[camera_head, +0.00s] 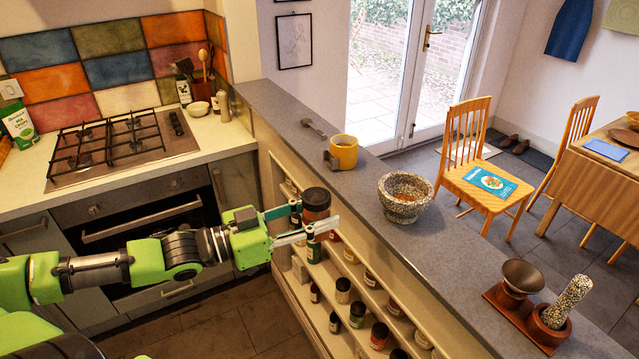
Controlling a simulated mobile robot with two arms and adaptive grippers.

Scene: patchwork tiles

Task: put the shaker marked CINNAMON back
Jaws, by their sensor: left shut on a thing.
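My left gripper (314,215) is shut on a shaker (317,203) with a dark lid and a reddish-brown body. The shaker is held upright in front of the shelves, close to the edge of the grey ledge. Its marking cannot be read from here. The spice shelves (300,262) are set in the kitchen side of the half wall. Several dark-lidded jars stand on them, among them one on the upper row (351,254) and one lower down (357,314). My gripper and the shaker hide part of the upper shelf. My right gripper is not in view.
The grey ledge (400,240) above the shelves holds a yellow mug (344,152), a speckled stone mortar (405,196) and a wooden stand (520,318) with a funnel-shaped cup and a speckled pestle. The hob (120,150) is at left. Floor (215,325) shows below my arm.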

